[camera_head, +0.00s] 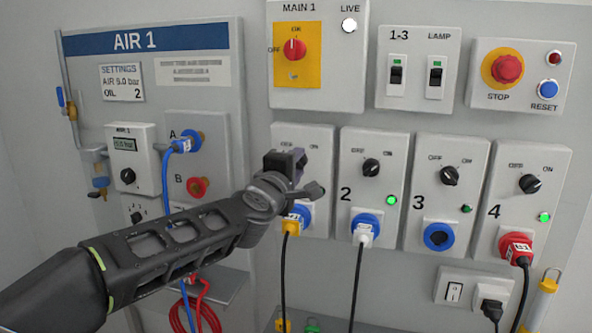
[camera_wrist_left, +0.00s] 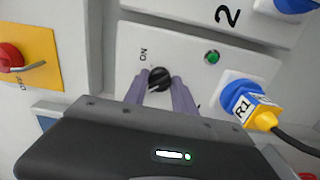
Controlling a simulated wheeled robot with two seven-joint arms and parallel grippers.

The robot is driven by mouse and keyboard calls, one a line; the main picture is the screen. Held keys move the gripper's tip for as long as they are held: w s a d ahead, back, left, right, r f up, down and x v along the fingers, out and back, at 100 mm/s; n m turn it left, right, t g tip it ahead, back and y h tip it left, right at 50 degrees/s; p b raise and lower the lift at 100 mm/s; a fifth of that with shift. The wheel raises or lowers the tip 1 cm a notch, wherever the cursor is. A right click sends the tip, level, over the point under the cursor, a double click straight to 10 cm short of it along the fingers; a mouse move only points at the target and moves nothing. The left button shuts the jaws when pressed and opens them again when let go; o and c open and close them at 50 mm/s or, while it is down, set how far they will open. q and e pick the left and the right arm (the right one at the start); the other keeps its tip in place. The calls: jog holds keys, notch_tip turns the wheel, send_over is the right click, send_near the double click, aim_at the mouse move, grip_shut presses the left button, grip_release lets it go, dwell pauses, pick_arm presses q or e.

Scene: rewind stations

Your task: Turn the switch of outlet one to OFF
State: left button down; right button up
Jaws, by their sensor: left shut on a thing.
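The outlet one panel (camera_head: 318,140) is mostly behind my left arm in the head view; part of its OFF lettering shows at the top. Its black round switch (camera_wrist_left: 159,79) shows in the left wrist view, between the two purple fingers of my left gripper (camera_wrist_left: 160,92), which is shut on it. In the head view my left gripper (camera_head: 288,163) covers this switch. The ON label (camera_wrist_left: 143,54) shows beside the switch; the OFF label is hidden in the wrist view. A pale mark shows on the switch, but its exact direction is hard to tell. My right gripper is not in view.
A green lamp (camera_wrist_left: 212,57) and a yellow plug marked R1 (camera_wrist_left: 255,107) in a blue socket are close by on the same panel. Outlets two (camera_head: 371,168), three (camera_head: 450,175) and four (camera_head: 530,184) stand to the right. The main switch (camera_head: 292,48) is above.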

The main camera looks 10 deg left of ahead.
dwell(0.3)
pick_arm(q)
jog(key=c, duration=1)
grip_release()
jog(key=shift+s, duration=0.1)
jog(key=s, duration=0.7)
jog(key=shift+s+a, duration=0.3)
